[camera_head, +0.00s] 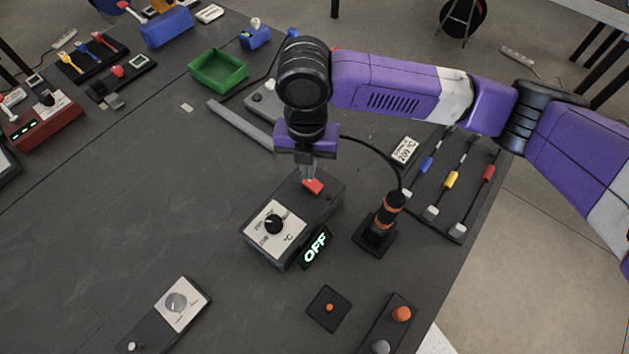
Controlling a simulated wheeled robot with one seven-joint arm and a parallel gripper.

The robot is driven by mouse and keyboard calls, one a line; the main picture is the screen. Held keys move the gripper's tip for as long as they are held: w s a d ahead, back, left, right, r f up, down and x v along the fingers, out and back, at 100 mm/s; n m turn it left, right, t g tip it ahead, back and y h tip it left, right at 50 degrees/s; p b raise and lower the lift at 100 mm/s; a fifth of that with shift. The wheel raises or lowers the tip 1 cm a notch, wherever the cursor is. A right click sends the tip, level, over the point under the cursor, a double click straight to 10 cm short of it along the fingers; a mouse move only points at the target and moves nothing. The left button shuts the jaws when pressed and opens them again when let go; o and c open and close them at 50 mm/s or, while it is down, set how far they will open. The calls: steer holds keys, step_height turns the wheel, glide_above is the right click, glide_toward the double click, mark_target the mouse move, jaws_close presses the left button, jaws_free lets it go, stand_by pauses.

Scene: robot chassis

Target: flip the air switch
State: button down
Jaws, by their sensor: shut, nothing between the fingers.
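A red switch (314,187) sits on top of a dark box (262,252) near the middle of the table. The box has a white plate with a black dial (272,224). A display (315,247) at its front reads "OFF" in green. My gripper (308,176) points down over the box, shut and empty, with its tips right at the red switch. I cannot tell whether they touch it. The gripper hides part of the box's back. No label naming the air switch is readable.
A stand with an orange-banded tool (386,215) is close right of the box, with a cable behind it. A panel with blue, yellow and red levers (452,180) lies further right. A green tray (218,72) is at back left. The left table middle is clear.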

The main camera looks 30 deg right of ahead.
steer(key=shift+f+b, duration=0.7)
steer(key=shift+f, duration=0.3)
stand_by(0.8)
steer(key=shift+r+p, duration=2.8)
steer(key=shift+r, duration=0.75)
